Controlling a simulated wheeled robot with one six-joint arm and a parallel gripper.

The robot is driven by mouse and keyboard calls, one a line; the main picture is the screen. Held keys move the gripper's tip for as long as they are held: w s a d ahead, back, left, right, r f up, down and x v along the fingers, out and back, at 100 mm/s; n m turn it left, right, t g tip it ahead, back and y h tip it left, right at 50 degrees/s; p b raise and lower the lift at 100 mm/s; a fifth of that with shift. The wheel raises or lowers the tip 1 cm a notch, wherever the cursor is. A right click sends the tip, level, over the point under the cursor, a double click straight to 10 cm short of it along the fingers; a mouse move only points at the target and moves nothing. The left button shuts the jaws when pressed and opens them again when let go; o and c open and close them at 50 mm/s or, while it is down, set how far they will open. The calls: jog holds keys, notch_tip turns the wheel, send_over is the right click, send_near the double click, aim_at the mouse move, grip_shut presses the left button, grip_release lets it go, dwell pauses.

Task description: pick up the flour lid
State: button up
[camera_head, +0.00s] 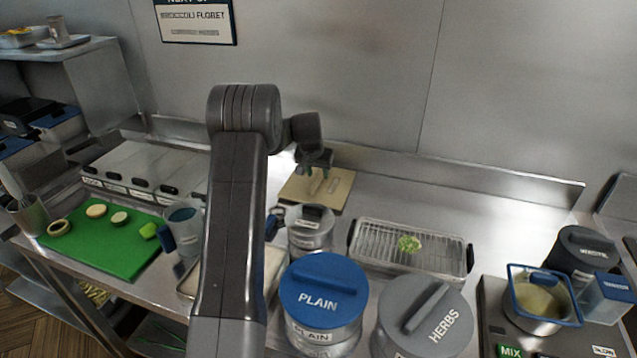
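No lid that I can read as "flour" shows. A small steel container (310,238) stands left of centre, its grey lid (308,217) bearing a dark handle or label too small to read; it may be the flour one. A blue lid marked PLAIN (323,290) and a grey lid marked HERBS (426,312) sit on two larger containers in front. My gripper (315,172) is behind the small container, above a beige board (297,197). Its fingers look apart, with nothing visible between them. My arm crosses the left middle of the view.
A wire-racked tray (440,262) holding a green floret (409,244) is right of centre. A green board (105,255) with cut vegetables is left. A blue-rimmed pot (541,303) stands at right. The back wall rises behind the counter; some counter right of the board is clear.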

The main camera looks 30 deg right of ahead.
jog(key=shift+x, duration=1.3)
grip_shut()
jog(key=shift+w, duration=0.1)
